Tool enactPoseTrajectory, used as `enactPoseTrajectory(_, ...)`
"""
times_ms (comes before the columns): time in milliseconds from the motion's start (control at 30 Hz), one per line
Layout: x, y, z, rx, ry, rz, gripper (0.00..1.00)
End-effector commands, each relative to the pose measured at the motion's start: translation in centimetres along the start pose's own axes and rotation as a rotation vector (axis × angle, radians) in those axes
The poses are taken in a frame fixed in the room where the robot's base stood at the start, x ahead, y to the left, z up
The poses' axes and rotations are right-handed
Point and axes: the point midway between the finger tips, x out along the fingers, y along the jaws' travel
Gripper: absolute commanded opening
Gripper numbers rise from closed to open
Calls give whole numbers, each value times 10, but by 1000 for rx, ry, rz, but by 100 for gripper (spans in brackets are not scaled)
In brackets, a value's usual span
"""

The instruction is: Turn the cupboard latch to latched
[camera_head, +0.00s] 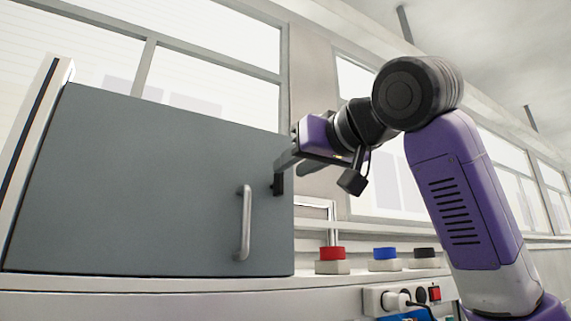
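The cupboard (150,190) is a grey box with a flat door that looks closed. A silver bar handle (244,222) stands upright near the door's right side. A small dark piece, seemingly the latch (278,185), sits at the door's right edge, partly hidden by my gripper, so its turned position is unclear. My gripper (281,172) reaches in from the right, its grey fingers at the dark piece. I cannot tell whether they touch it or grip it. The gap between the fingers is not visible.
The cupboard stands on a pale counter (150,284). Red (332,254), blue (384,253) and black (425,253) push buttons stand right of it, below my arm. A power socket with a plugged cable (395,300) is on the counter's front. Windows are behind.

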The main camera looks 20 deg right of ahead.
Motion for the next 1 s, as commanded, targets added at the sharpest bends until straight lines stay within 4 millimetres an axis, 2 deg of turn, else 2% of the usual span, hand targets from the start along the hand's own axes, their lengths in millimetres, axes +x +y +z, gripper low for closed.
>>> enactPoseTrajectory(100, 17, 0, -3, 0, -2, 0, 33)
enactPoseTrajectory(233, 30, 0, -1, 0, -2, 0, 33)
enactPoseTrajectory(600, 36, 0, 0, -1, 1, 0, 33)
enactPoseTrajectory(767, 36, 0, 0, -1, 1, 0, 1)
enactPoseTrajectory(1000, 35, 0, 0, 0, 2, 0, 0)
